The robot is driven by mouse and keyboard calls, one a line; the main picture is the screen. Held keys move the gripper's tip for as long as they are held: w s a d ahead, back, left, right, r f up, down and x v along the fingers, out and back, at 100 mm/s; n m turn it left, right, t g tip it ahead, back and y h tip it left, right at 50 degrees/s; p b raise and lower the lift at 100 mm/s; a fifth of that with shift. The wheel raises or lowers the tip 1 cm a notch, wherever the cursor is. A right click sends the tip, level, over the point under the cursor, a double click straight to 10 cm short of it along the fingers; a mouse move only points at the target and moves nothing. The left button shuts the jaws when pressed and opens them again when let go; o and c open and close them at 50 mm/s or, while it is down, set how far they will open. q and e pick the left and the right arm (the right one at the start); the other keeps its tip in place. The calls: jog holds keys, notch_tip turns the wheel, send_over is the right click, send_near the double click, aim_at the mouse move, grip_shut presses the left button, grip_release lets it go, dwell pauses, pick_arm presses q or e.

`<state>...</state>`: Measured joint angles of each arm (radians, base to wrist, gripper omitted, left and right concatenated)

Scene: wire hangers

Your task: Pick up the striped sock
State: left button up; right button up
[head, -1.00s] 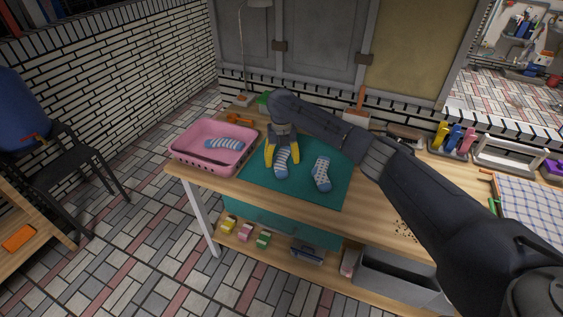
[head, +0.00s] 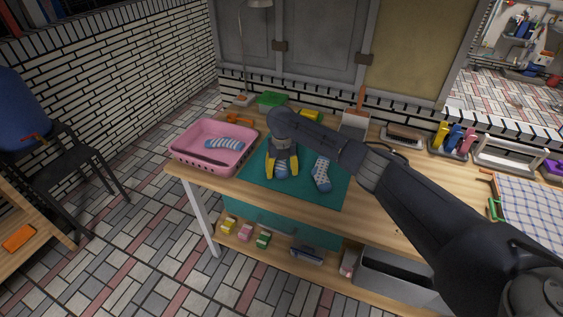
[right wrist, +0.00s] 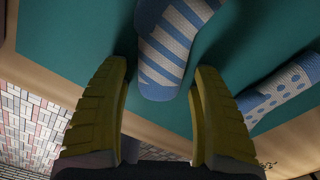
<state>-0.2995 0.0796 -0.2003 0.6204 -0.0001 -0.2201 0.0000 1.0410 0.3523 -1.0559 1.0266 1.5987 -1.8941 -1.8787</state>
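The striped sock (head: 281,173), white with blue stripes and a blue toe, lies on the teal mat (head: 258,178). My right gripper (head: 282,176) is open above it, with a yellow finger on either side of the sock. In the right wrist view, the striped sock (right wrist: 172,48) shows between the fingertips (right wrist: 161,70), with gaps at both sides. Its upper end is cut off by the frame. In the head view, the gripper hides part of the sock. My left gripper is not in view.
A dotted sock (head: 321,174) lies on the mat to the right. A pink basket (head: 182,152) at the left holds another blue-and-white sock (head: 224,145) and a dark long item.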

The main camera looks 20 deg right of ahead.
jog(key=c, duration=0.8)
jog(key=shift+r, duration=0.1)
